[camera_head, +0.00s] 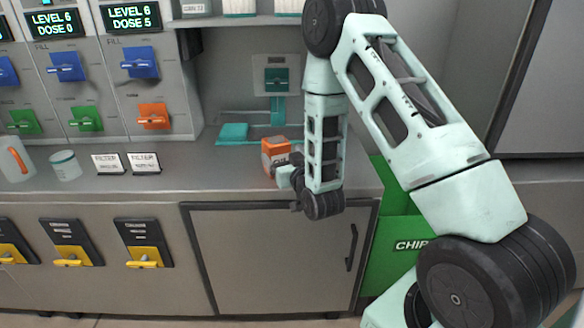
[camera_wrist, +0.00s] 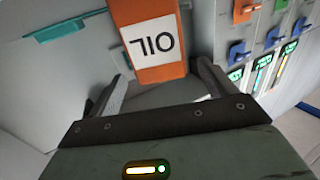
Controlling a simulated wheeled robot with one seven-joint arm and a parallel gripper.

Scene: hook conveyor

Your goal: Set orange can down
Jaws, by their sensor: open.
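The orange can (camera_head: 273,150) stands upright on the grey counter (camera_head: 215,178), near its right end. In the wrist view the orange can (camera_wrist: 155,42) shows a white label reading OIL, upside down in the picture. My gripper (camera_head: 284,178) is low over the counter at the can's near side. In the wrist view my gripper (camera_wrist: 162,72) is open, with one finger to each side of the can's lower part. Gaps show between the fingers and the can. My wrist hides part of the can in the head view.
A teal block (camera_head: 233,132) and teal fixture (camera_head: 277,108) are behind the can. A green chip bin (camera_head: 400,235) stands right of the counter.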

